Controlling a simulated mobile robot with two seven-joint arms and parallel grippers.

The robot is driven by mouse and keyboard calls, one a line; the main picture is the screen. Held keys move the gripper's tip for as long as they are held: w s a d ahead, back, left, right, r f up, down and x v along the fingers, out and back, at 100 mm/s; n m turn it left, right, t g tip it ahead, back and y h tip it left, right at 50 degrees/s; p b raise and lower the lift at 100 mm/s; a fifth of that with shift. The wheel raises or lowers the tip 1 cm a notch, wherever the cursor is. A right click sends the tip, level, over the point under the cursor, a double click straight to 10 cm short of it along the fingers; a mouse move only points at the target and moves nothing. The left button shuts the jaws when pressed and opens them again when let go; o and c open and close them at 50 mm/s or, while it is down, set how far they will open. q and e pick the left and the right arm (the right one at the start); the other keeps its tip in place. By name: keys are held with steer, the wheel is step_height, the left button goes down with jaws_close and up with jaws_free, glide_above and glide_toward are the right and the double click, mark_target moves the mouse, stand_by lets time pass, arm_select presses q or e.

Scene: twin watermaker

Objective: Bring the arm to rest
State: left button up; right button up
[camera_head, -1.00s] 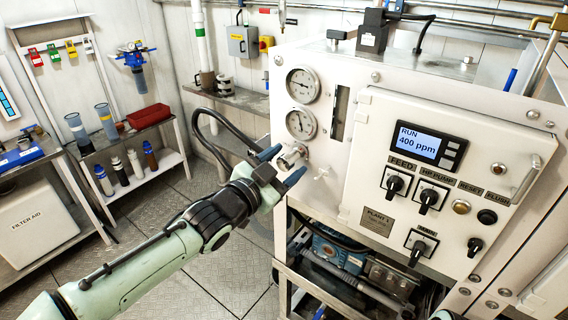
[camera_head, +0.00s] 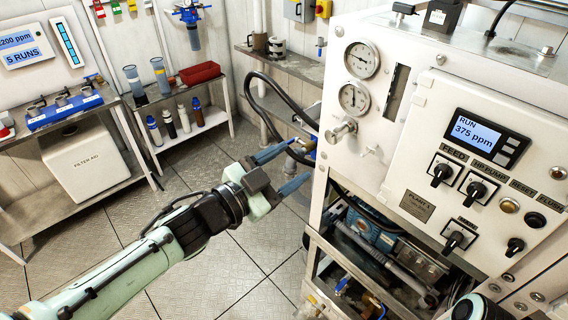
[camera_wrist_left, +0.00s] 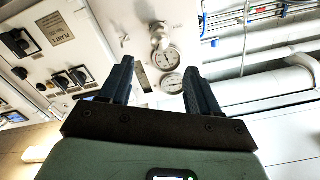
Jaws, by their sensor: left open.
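My left arm (camera_head: 120,270) is pale green with dark joints and reaches in from the lower left in the head view. Its gripper (camera_head: 291,167) is open, with two blue-grey fingers apart and nothing between them. It is in the air in front of and left of the white watermaker panel (camera_head: 410,150), below and left of the silver valve knob (camera_head: 341,131). In the left wrist view the open fingers (camera_wrist_left: 158,75) show with the knob and gauges beyond them. My right gripper is not in view.
The panel display (camera_head: 475,132) reads RUN 375 ppm. Two round gauges (camera_head: 361,60) sit above the knob. A black hose (camera_head: 262,108) loops behind the gripper. Shelves with bottles and a red tray (camera_head: 200,73) stand at the back left. The floor (camera_head: 215,260) beside the arm is clear.

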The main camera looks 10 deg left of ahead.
arm_select(q)
steer(key=shift+s+a, duration=0.15)
steer(key=shift+s, duration=0.05)
stand_by(0.3)
